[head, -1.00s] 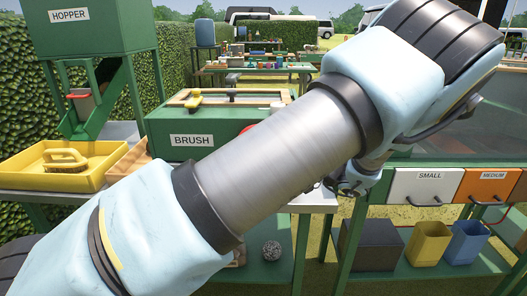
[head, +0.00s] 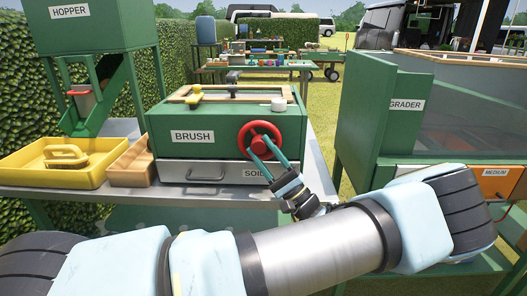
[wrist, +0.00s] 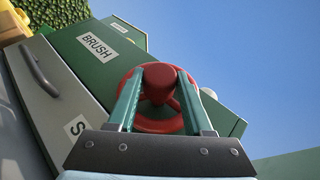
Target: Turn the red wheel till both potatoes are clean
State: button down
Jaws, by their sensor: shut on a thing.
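The red wheel (head: 259,136) is on the front of the green box labelled BRUSH (head: 221,118). My gripper (head: 261,149) reaches up to it from below right, its two teal fingers at the wheel. In the wrist view the fingers (wrist: 159,82) lie on either side of the wheel's round red middle (wrist: 159,74) and are shut on it; the rim (wrist: 148,125) shows behind and around them. I see no potatoes in either view; the inside of the box is hidden.
A drawer labelled SOIL (head: 207,172) sits below the wheel. A yellow tray (head: 27,168) with a yellow brush (head: 66,154) and a wooden box (head: 132,167) are at left. The hopper (head: 84,27) stands behind them. The grader (head: 388,120) stands at right, across a gap.

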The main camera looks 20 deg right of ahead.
jog(key=shift+m+t+h, duration=0.3)
jog(key=shift+m+t, duration=0.1)
jog(key=shift+c, duration=1.5)
grip_release()
jog(key=b+v, duration=0.2)
jog(key=v, duration=0.8)
jog(key=shift+s+f+b, duration=0.2)
jog(key=shift+f+b, duration=0.05)
jog(key=shift+b, duration=0.15)
jog(key=shift+d, duration=0.1)
